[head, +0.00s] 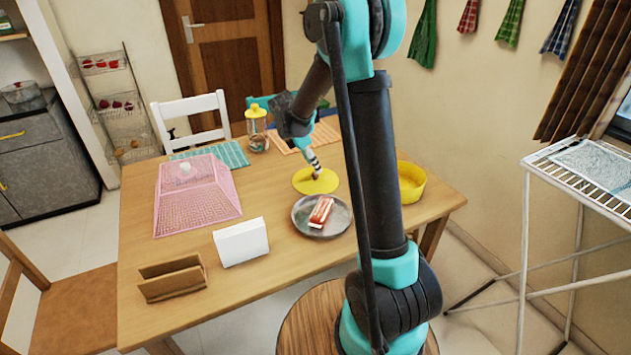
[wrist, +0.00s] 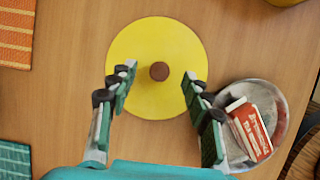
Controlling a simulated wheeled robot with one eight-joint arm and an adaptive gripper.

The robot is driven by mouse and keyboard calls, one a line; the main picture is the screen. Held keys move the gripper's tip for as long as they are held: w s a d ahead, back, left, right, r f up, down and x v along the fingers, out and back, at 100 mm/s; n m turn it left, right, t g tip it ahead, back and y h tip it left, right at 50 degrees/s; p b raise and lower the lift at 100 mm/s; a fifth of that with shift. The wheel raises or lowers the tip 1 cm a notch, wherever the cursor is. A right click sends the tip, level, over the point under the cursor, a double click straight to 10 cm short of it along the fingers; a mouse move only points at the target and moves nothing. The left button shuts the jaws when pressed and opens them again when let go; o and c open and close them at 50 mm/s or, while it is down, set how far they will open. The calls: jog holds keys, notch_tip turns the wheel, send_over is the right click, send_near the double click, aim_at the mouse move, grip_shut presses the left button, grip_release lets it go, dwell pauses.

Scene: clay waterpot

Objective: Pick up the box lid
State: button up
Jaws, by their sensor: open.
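The box lid (head: 303,181) is a flat yellow disc lying on the wooden table, partly hidden by my gripper in the head view. In the wrist view the lid (wrist: 140,45) has a small brown round knob (wrist: 159,71) at its middle. My gripper (head: 315,171) points down over the lid. In the wrist view my gripper (wrist: 158,82) is open, with one finger on each side of the knob and clear of it. The round yellow box (head: 411,184) stands open to the right, partly behind my arm.
A metal plate (head: 341,226) with a red and white packet (head: 321,211) lies close in front of the lid. A pink mesh cover (head: 196,205), a white holder (head: 241,243) and a brown holder (head: 172,279) stand to the left. A yellow-topped jar (head: 257,130) stands behind.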

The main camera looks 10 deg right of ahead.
aim_at(315, 173)
jog(key=shift+a+x, duration=0.15)
jog(key=shift+x, duration=1.15)
jog(key=shift+a+x, duration=0.2)
jog(key=shift+x, duration=1.1)
jog(key=shift+s+f, duration=0.1)
jog(key=shift+s, duration=0.1)
grip_shut()
